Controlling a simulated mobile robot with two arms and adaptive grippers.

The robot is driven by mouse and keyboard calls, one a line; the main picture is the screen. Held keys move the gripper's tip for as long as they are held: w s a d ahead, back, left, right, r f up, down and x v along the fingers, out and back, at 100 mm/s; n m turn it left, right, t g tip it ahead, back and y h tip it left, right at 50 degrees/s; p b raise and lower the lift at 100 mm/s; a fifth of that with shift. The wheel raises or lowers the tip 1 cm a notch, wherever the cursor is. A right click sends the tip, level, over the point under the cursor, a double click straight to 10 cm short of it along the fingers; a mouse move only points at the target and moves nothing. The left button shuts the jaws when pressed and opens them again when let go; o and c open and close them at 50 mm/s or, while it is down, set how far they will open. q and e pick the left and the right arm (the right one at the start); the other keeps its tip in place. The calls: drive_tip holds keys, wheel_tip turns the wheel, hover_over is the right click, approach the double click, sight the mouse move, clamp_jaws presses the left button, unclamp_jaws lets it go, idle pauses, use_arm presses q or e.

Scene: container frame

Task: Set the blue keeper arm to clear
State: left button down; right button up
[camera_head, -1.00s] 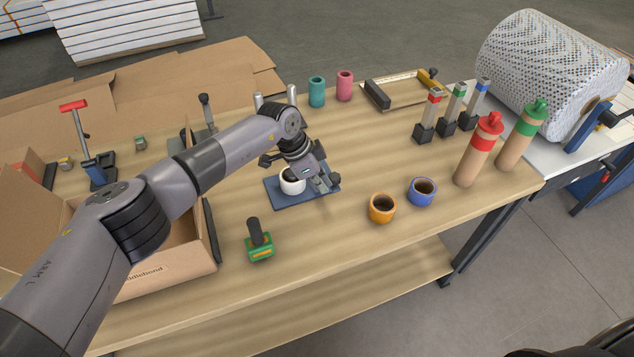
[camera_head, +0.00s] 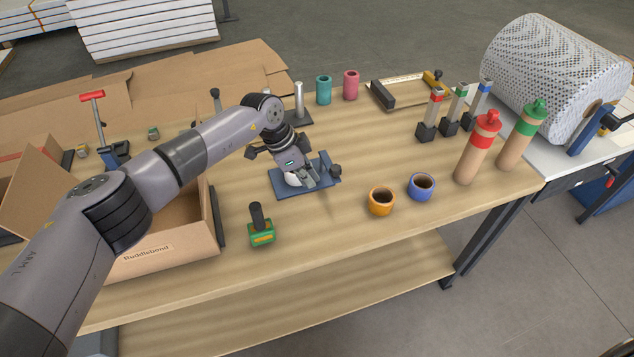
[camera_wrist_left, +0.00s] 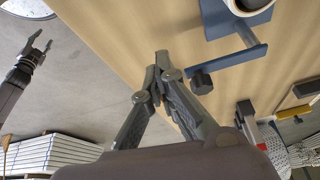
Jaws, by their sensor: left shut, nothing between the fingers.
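The blue fixture plate (camera_head: 283,191) lies on the bench with a white roll (camera_head: 292,181) on it, partly hidden behind my left gripper (camera_head: 309,182). The blue keeper arm (camera_head: 325,163) has a black knob (camera_head: 336,170) and shows at the plate's right side. In the left wrist view the keeper arm (camera_wrist_left: 232,60) is a straight blue bar beside the roll (camera_wrist_left: 248,5), with the black knob (camera_wrist_left: 202,82) near its end. My left gripper (camera_wrist_left: 162,62) is shut and empty, its tips close beside that end; contact is unclear. My right gripper (camera_wrist_left: 38,44) appears open, far from the bench.
An orange cup (camera_head: 381,201) and a blue cup (camera_head: 421,186) stand right of the plate. A green block with a black handle (camera_head: 261,231) stands in front. A cardboard box (camera_head: 160,256) is at left, and red and green bottles (camera_head: 476,148) stand at right.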

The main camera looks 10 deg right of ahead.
use_arm(q)
drive_tip(key=b+v, duration=0.2)
drive_tip(key=v, duration=0.5)
drive_tip(key=shift+a+r, duration=0.25)
drive_tip(key=shift+a, duration=0.15)
use_arm(e)
drive_tip(key=shift+w+a+f, duration=0.15)
drive_tip(key=shift+w+f, duration=0.15)
drive_tip(key=shift+f, duration=0.25)
drive_tip(key=shift+w+a+f, duration=0.15)
drive_tip(key=shift+w+f, duration=0.15)
drive_tip(key=shift+f, duration=0.25)
drive_tip(key=shift+w+d, duration=0.1)
drive_tip(key=shift+w, duration=0.05)
drive_tip(key=shift+w, duration=0.1)
